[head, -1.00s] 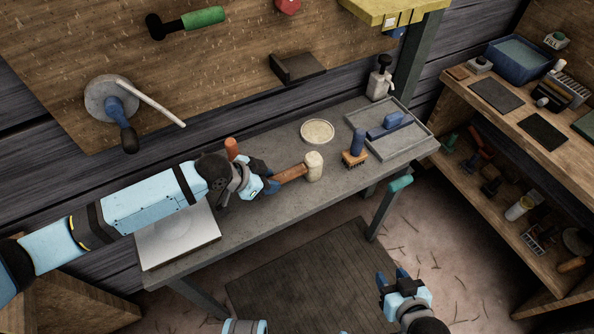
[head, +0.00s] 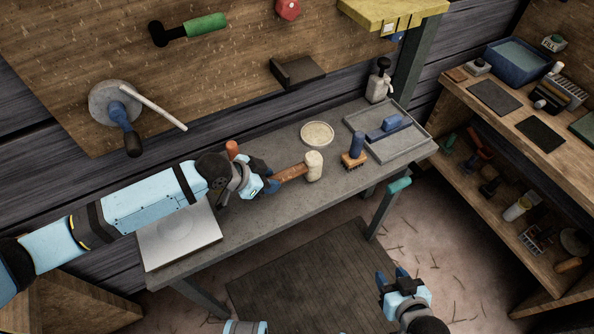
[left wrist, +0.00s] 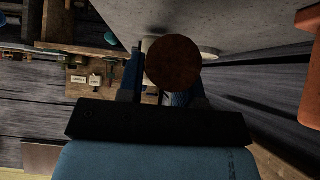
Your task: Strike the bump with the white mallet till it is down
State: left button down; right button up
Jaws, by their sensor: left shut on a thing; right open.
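The white mallet has a pale head (head: 314,166) and a brown wooden handle (head: 291,174). My left gripper (head: 270,180) is shut on the handle, with the head out to the right over the grey bench. In the left wrist view the round handle end (left wrist: 172,64) sits between the fingers and hides most of the head. A light metal plate (head: 153,253) lies on the bench's left end, under my left forearm. A low, faint round bump (head: 176,227) shows on it; its height is hard to tell. My right gripper (head: 393,277) is open and empty, in front of the bench.
An orange-brown upright thing (head: 232,149) stands close behind my left gripper. A round pale dish (head: 317,133), a blue-handled brush (head: 355,152) and a grey tray (head: 428,142) are farther right. The bench front (head: 262,219) is clear between plate and mallet.

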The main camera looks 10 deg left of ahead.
pick_arm(q)
jog(key=shift+r+p, duration=1.25)
jog(key=shift+r, duration=0.1)
jog(key=c, duration=1.6)
grip_release()
grip_shut()
